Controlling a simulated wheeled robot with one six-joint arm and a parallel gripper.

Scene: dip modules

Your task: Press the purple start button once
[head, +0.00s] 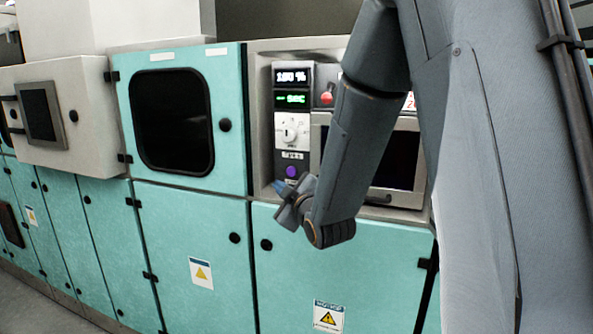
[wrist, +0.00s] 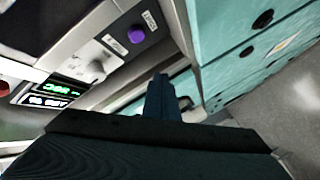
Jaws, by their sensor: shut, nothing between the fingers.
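The purple start button (head: 292,171) is a small round button low on a dark control panel in the head view, below a white dial (head: 290,131). It also shows in the wrist view (wrist: 136,34), on the panel at the upper middle. My gripper (head: 280,187) is just below and left of the button in the head view, its blue fingertips pointing toward the panel. In the wrist view the shut fingers (wrist: 160,92) are apart from the button, with nothing held between them.
Above the dial are two lit displays (head: 290,77) and a red button (head: 327,98). A recessed screen (head: 398,158) sits right of the panel, partly behind my arm. Teal cabinet doors (head: 190,235) with black knobs surround the recess, whose side walls and bottom ledge stand close to my gripper.

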